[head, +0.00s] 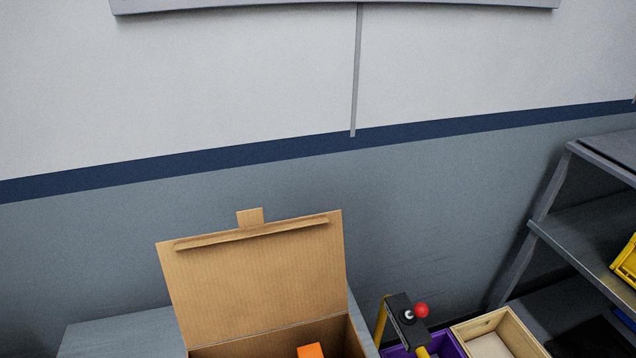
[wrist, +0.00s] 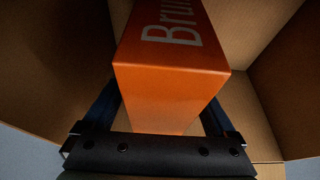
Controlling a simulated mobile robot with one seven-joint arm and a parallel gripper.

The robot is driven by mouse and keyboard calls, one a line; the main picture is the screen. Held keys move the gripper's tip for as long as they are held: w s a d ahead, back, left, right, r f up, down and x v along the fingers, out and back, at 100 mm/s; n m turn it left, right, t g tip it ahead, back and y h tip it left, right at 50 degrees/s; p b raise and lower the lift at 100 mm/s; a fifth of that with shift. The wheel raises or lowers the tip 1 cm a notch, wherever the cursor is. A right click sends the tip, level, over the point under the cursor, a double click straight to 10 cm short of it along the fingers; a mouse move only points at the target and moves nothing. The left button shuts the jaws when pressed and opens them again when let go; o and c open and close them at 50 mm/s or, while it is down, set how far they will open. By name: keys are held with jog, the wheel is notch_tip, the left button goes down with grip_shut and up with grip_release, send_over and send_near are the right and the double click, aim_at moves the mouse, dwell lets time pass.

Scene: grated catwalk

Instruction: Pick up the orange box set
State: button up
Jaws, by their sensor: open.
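The orange box set (wrist: 168,92) stands inside an open cardboard box (wrist: 272,65), close in front of my wrist camera. White lettering shows on one of its faces. My gripper (wrist: 160,125) is open, with one dark finger on each side of the orange box set; whether they touch it I cannot tell. In the head view only a small orange corner (head: 311,350) shows at the bottom, inside the cardboard box (head: 255,280) with its lid raised. My gripper is not visible in the head view.
Right of the cardboard box are a purple bin (head: 443,345), a dark tool with a red ball (head: 405,318) and a wooden tray (head: 500,335). A grey shelf unit (head: 575,225) with a yellow crate (head: 625,262) stands at the right. A wall is behind.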

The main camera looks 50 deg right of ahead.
jog(key=shift+f, duration=0.15)
grip_shut()
dwell(0.6)
